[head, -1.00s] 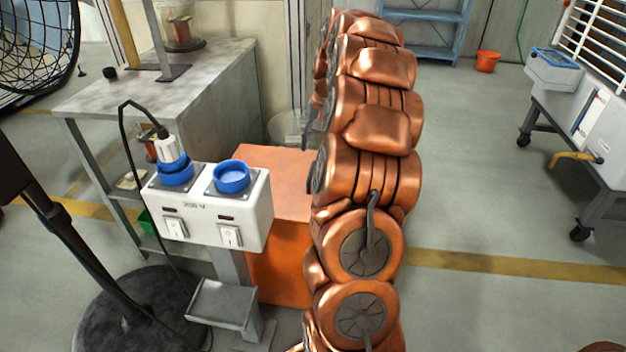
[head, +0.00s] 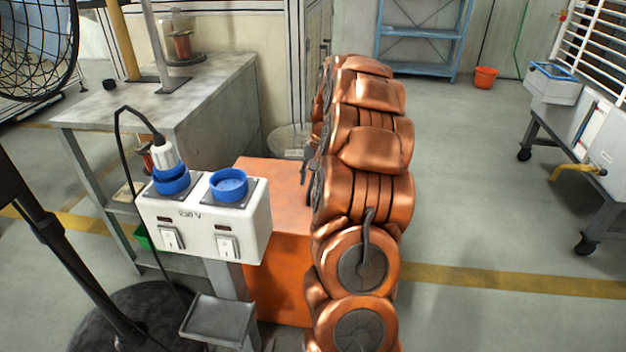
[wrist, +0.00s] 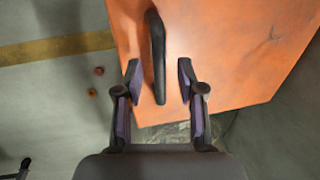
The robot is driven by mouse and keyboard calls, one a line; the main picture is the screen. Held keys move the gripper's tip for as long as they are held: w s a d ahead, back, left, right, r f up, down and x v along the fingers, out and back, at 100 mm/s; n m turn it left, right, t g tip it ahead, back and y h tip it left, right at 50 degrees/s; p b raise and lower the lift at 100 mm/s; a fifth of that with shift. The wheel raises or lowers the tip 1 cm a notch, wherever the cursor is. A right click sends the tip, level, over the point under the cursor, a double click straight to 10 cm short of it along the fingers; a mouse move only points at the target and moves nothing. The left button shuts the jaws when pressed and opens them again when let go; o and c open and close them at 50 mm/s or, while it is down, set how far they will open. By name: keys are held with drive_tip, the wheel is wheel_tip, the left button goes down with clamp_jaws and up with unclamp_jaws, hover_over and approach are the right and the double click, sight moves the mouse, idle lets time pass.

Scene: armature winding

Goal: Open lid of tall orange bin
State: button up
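The tall orange bin (head: 262,185) stands behind the socket post, left of my copper-coloured arm in the head view. Its flat top looks closed. In the wrist view the orange lid (wrist: 225,45) fills the upper right, with a long dark handle (wrist: 156,35) on it. My gripper (wrist: 160,69) is open, its two purple-lined fingers on either side of the handle's lower part, with gaps on both sides. I cannot tell how far the fingertips are from the lid. In the head view my arm hides most of my gripper and the bin's right side.
A white socket box (head: 205,218) with blue sockets and a plugged cable stands in front of the bin. A grey table (head: 165,95) is behind left, a black fan (head: 35,45) at far left. A wheeled cart (head: 590,150) stands right. Floor between arm and cart is clear.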

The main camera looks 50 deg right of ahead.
clamp_jaws()
idle(0.6)
